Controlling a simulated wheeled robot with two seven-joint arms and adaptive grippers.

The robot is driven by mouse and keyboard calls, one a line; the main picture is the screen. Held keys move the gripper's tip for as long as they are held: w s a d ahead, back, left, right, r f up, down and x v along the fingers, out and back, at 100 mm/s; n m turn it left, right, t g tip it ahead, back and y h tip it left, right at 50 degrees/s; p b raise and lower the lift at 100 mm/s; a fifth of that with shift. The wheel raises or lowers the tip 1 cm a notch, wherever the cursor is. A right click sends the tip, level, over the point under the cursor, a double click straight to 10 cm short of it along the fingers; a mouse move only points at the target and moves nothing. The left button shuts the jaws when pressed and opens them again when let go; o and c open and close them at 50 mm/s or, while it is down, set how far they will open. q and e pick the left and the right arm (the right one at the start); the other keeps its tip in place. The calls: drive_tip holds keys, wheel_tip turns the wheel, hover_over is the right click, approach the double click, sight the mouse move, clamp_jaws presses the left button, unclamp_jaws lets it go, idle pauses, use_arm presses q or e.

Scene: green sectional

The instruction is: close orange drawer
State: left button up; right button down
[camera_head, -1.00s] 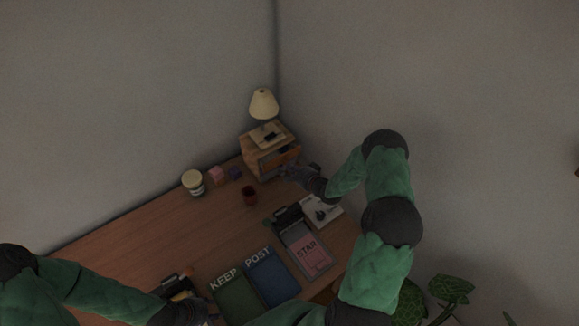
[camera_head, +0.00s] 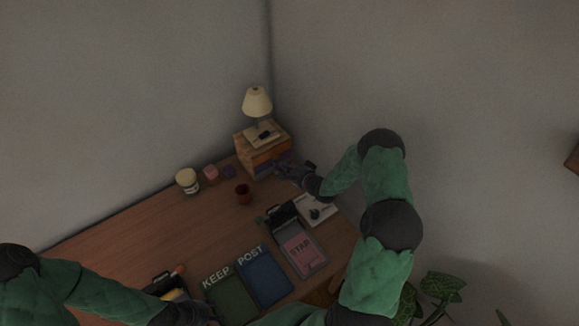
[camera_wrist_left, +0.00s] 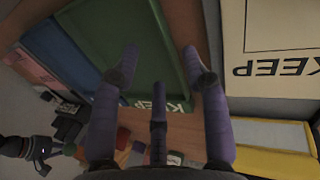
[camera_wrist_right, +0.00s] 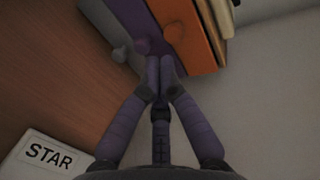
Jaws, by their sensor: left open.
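A small wooden drawer box (camera_head: 252,155) stands at the far corner of the desk, with an orange drawer (camera_head: 270,157) above a purple drawer (camera_head: 272,168). In the right wrist view, the orange drawer front (camera_wrist_right: 205,35) with its orange knob (camera_wrist_right: 173,33) is close beyond the fingers. The orange drawer looks in or nearly in; any small gap cannot be judged. My right gripper (camera_head: 305,168) is in front of the box, its fingertips together (camera_wrist_right: 160,65) near the drawer fronts; contact is unclear. My left gripper (camera_wrist_left: 160,60) is open above the green KEEP tray (camera_wrist_left: 140,45).
A lamp (camera_head: 257,102) stands on the box. A STAR card (camera_wrist_right: 48,153) lies near my right gripper. Walls (camera_head: 430,90) close off the corner.

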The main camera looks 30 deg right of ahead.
drive_tip(key=v, duration=1)
drive_tip(key=shift+s+p, duration=0.2)
drive_tip(key=shift+p, duration=0.2)
drive_tip(key=shift+f, duration=0.1)
